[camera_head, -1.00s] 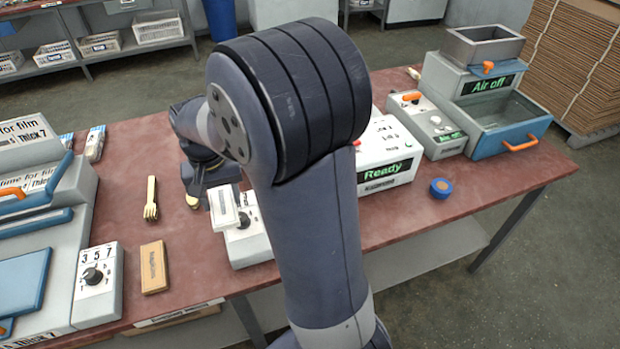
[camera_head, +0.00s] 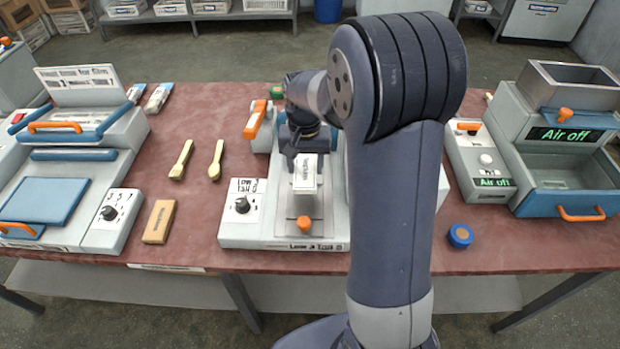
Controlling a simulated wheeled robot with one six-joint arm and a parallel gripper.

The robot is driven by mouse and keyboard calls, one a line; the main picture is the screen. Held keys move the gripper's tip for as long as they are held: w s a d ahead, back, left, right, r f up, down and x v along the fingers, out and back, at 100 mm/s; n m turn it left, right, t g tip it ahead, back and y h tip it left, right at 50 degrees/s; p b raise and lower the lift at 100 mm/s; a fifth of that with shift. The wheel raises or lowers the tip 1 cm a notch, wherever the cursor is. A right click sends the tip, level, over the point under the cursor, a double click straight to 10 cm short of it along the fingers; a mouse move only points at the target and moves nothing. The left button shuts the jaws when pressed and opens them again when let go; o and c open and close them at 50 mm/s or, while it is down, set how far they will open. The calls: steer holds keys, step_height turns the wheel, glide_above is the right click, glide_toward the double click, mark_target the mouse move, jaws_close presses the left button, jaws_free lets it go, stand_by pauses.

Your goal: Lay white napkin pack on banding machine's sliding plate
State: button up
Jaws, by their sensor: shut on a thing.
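The white napkin pack (camera_head: 305,176) is a small white block with dark print, in the middle of the head view. My gripper (camera_head: 303,155) is shut on it from above and behind; its fingertips are partly hidden. The banding machine (camera_head: 268,232) is the pale grey unit below, with a knob box at its left and an orange lever. The pack is over the machine's sliding plate (camera_head: 288,216). I cannot tell whether the pack touches the plate or hangs just above it. My arm hides the machine's right side.
A wooden block (camera_head: 158,222), a wooden fork (camera_head: 181,160) and a wooden spoon (camera_head: 216,160) lie left of the machine. A film machine (camera_head: 70,175) stands at the far left. A blue roll (camera_head: 460,236) and an "Air off" machine (camera_head: 570,150) are at the right.

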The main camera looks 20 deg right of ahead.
mark_target(306, 179)
steer(key=shift+f, duration=2.6)
steer(key=shift+f, duration=0.1)
steer(key=shift+f, duration=0.15)
steer(key=o, duration=0.9)
steer(key=shift+o, duration=0.2)
step_height(306, 179, up, 13)
steer(key=shift+f, duration=0.2)
